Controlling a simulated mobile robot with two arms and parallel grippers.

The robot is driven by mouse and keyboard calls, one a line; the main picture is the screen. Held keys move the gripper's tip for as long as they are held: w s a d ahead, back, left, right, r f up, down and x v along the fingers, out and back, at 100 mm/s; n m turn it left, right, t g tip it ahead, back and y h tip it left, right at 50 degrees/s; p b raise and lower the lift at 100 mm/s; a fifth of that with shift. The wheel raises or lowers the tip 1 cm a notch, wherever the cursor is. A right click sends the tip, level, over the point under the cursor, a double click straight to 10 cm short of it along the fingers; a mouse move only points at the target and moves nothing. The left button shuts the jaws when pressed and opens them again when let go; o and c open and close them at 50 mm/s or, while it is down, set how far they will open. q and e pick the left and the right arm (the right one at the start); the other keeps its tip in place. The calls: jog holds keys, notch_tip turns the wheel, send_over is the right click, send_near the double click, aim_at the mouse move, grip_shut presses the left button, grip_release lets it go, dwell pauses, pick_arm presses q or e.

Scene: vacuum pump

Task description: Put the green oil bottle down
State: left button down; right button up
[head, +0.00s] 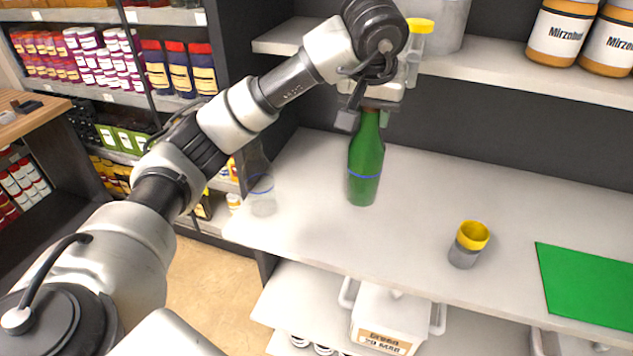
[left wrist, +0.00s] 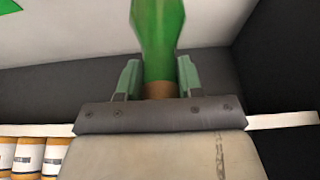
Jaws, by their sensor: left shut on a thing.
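The green oil bottle (head: 365,165) stands upright at the back left of the counter in the head view, with a blue line around its body. I cannot tell for sure whether its base touches the counter. My left gripper (head: 369,108) is shut on the bottle's neck from above. In the left wrist view the green bottle (left wrist: 158,35) sits between the two fingers of the gripper (left wrist: 158,80), with its brown top near the palm. My right gripper is not in view.
A shelf (head: 490,72) with large jars (head: 560,32) runs above. Bare counter surrounds the bottle.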

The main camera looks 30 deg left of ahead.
pick_arm(q)
jog(key=s+a+f+p, duration=0.3)
jog(key=a+f+p, duration=0.1)
jog(key=a+f, duration=0.6)
jog(key=shift+a, duration=0.3)
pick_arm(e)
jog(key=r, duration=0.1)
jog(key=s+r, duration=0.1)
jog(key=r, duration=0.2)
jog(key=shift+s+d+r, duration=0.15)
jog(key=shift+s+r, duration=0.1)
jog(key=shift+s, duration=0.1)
pick_arm(q)
jog(key=shift+s+f, duration=0.1)
jog(key=shift+f, duration=0.05)
jog(key=shift+f, duration=0.1)
jog(key=c, duration=0.7)
grip_release()
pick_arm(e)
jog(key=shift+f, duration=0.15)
